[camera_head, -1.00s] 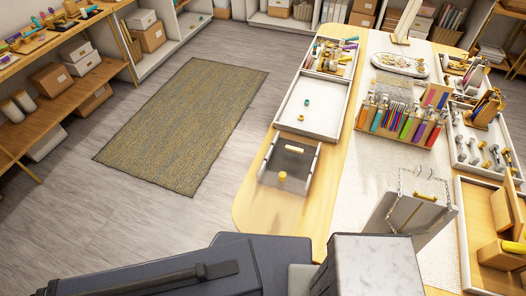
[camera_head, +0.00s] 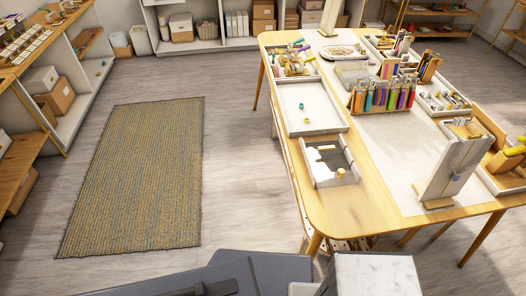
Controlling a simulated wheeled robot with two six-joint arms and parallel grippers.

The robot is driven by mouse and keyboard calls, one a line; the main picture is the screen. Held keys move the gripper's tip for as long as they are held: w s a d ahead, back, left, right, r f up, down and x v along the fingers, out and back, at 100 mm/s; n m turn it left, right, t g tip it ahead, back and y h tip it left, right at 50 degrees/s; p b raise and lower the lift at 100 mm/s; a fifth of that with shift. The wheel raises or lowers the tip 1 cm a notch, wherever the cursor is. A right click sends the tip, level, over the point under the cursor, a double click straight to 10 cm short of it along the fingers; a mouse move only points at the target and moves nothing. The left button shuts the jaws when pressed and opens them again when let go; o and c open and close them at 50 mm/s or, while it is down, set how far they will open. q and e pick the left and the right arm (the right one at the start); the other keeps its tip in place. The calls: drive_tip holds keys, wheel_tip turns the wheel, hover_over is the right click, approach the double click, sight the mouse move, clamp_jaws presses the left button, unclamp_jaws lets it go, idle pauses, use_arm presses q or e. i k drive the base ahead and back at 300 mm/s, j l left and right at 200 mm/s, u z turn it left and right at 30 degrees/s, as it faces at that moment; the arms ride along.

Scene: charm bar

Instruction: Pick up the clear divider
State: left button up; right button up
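A shallow tray (camera_head: 348,180) stands at the table's left front. A glossy, partly see-through panel (camera_head: 322,160) with dark and pale patches lies in it; it may be the clear divider, but I cannot tell for sure. A small yellow knob (camera_head: 340,172) shows at its front and a pale bar at its back. Neither of my grippers is in view.
The table (camera_head: 372,205) also bears a white tray (camera_head: 310,118) with small beads, a rack of coloured tools (camera_head: 383,97), and a tall tilted board (camera_head: 452,170) at right front. A rug (camera_head: 135,175) and open floor lie left.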

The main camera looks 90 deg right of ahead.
sight(327, 150)
drive_tip(key=i+l+z, duration=0.15)
drive_tip(key=i+z, duration=0.6)
drive_tip(key=i, duration=0.2)
drive_tip(key=i+j+z, duration=0.1)
drive_tip(key=i+z, duration=0.25)
drive_tip(key=i, duration=0.15)
drive_tip(key=z, duration=4.35)
drive_tip(key=k+j, duration=0.05)
